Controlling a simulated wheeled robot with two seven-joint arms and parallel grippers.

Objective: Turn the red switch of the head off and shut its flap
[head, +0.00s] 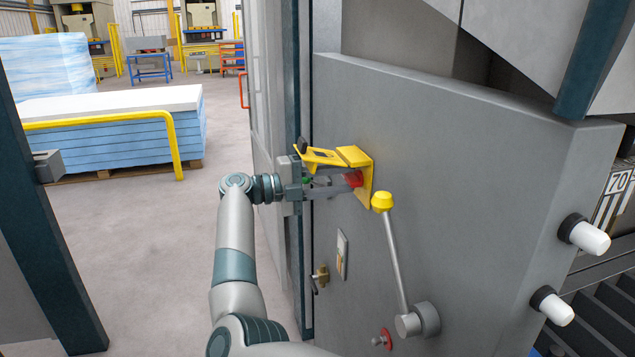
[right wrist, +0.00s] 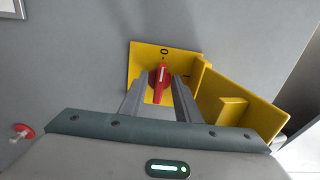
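The red switch (head: 353,179) sits on a yellow plate on the grey panel. In the right wrist view the red switch (right wrist: 160,82) has its handle upright, its upper end towards the black 0 mark. The yellow flap (head: 322,156) is open and stands out from the plate; in the right wrist view the flap (right wrist: 262,112) is right of the switch. My right gripper (head: 347,184) is at the switch, below the flap. Its fingers (right wrist: 158,88) are apart, one on each side of the handle, with a gap showing. My left gripper is out of view.
A lever with a yellow knob (head: 382,201) stands just right of the plate. Below are a brass lock (head: 321,275) and a small red knob (head: 384,338). Two white-capped posts (head: 590,237) stick out at the right. Open floor lies left, before a blue sheet stack (head: 100,143).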

